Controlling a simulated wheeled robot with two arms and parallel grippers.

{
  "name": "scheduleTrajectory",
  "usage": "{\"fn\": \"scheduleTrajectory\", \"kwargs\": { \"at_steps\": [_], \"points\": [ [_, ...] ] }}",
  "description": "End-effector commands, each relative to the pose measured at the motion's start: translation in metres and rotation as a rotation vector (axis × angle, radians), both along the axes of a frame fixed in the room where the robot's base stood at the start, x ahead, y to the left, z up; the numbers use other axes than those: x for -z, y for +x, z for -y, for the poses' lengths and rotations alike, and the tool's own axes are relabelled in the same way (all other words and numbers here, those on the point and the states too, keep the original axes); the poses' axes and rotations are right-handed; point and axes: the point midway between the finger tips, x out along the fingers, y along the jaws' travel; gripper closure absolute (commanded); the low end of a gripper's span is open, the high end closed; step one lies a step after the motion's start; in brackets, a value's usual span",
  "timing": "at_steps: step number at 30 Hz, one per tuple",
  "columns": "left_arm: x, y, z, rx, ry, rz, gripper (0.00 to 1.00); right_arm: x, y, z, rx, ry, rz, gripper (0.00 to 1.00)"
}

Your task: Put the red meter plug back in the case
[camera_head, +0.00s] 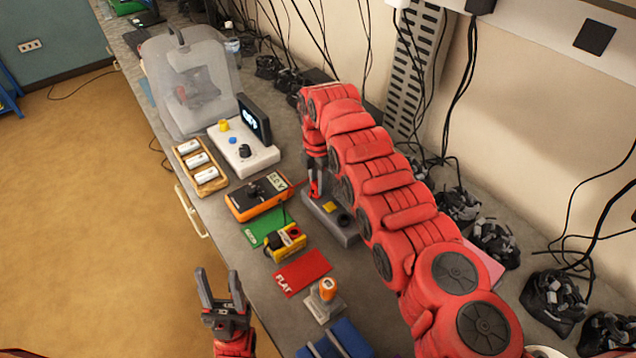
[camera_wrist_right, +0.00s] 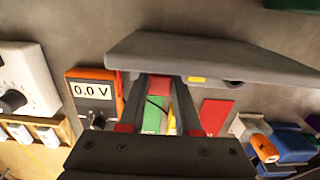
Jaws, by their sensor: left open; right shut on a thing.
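The grey case (camera_head: 347,235) lies on the bench, with a yellow piece and a round black piece on its top. In the right wrist view the case (camera_wrist_right: 215,62) fills the area just beyond my fingers. My right gripper (camera_head: 316,184) is shut at the left end of the case. A small red thing, apparently the red meter plug (camera_wrist_right: 159,85), shows between its fingers in the wrist view. I cannot tell whether the plug touches the case or is seated in it. My left gripper (camera_head: 219,282) is open and empty, in front of the bench edge.
An orange meter (camera_head: 247,204) reads 0.0 V in the wrist view (camera_wrist_right: 93,90). A yellow box (camera_head: 285,243) lies between a green card (camera_head: 262,226) and a red "FLAT" card (camera_head: 302,273). A white supply unit (camera_head: 254,158) and battery tray (camera_head: 210,175) stand further back. Cables hang along the wall.

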Motion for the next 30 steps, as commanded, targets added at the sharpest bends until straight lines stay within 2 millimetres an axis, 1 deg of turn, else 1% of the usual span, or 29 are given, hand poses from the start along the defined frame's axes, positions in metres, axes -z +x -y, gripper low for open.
{"fn": "scheduleTrajectory", "kwargs": {
  "at_steps": [3,4,8,9,10,18,22,26,30],
  "points": [
    [0.000,0.000,0.000,0.000,0.000,0.000,0.50,0.001,-0.001,0.000,0.000,0.000,-0.002,1.00],
    [0.000,0.000,0.000,0.000,0.000,0.000,0.50,0.001,-0.001,0.000,0.000,-0.001,-0.003,0.66],
    [0.000,0.000,0.000,0.000,0.000,0.000,0.50,0.001,-0.001,0.000,0.000,0.000,-0.002,0.43],
    [0.000,0.000,0.000,0.000,0.000,0.000,0.50,0.001,-0.001,0.000,0.000,0.000,-0.002,0.35],
    [0.000,0.000,0.000,0.000,0.000,0.000,0.50,0.001,-0.001,0.000,0.000,0.000,-0.002,0.33],
    [0.000,0.000,0.000,0.000,0.000,0.000,0.50,0.000,0.000,0.000,0.000,0.000,-0.002,0.33],
    [0.004,0.000,0.000,0.000,0.000,0.000,0.50,-0.007,0.001,0.000,0.002,0.001,0.002,0.33],
    [0.014,0.000,0.000,0.000,0.000,0.000,0.50,-0.028,0.000,0.001,0.003,0.000,0.002,0.33],
    [0.022,0.000,0.000,0.000,0.000,0.000,0.50,-0.058,0.000,-0.001,-0.001,0.001,0.003,0.33]
  ]
}}
